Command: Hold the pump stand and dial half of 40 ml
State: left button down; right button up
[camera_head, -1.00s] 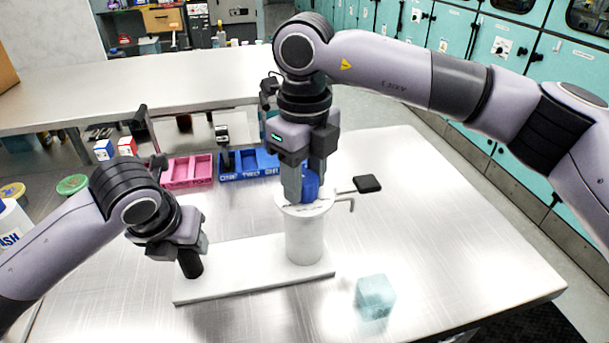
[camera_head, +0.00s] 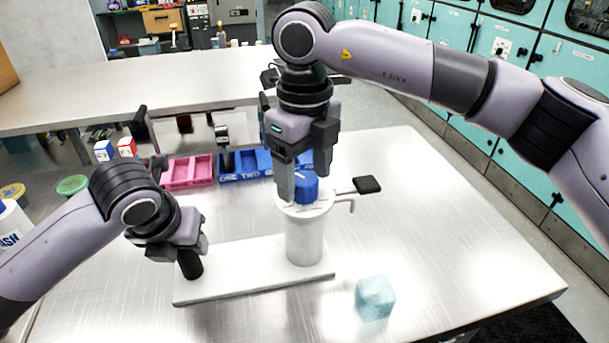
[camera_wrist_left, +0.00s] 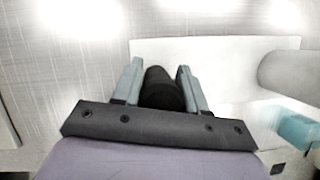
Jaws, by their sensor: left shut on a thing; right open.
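The pump stand is a white base plate (camera_head: 250,277) with a white cylinder (camera_head: 304,240) on its right part and a black upright handle (camera_head: 191,264) at its left end. A blue dial knob (camera_head: 306,187) sits on top of the cylinder. My left gripper (camera_head: 188,250) is shut on the black handle; in the left wrist view the handle (camera_wrist_left: 161,90) stands between the fingers. My right gripper (camera_head: 296,180) is open just above the blue knob, its fingertips close to the knob's top. Whether they touch it I cannot tell. Scale marks on the dial are too small to read.
A pale blue translucent cube (camera_head: 375,298) lies on the metal table right of the base plate. A lever with a black pad (camera_head: 366,184) sticks out right of the cylinder. Pink (camera_head: 188,171) and blue (camera_head: 246,164) bins stand behind. The table's right side is clear.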

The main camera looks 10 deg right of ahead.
aim_at(304, 178)
notch_tip(304, 178, up, 11)
dwell(0.3)
jog(key=shift+f, duration=0.1)
pick_arm(q)
jog(key=c, duration=0.6)
grip_release()
jog(key=shift+r, duration=0.1)
jog(key=shift+r, duration=3.7)
jog(key=shift+v, duration=4.5)
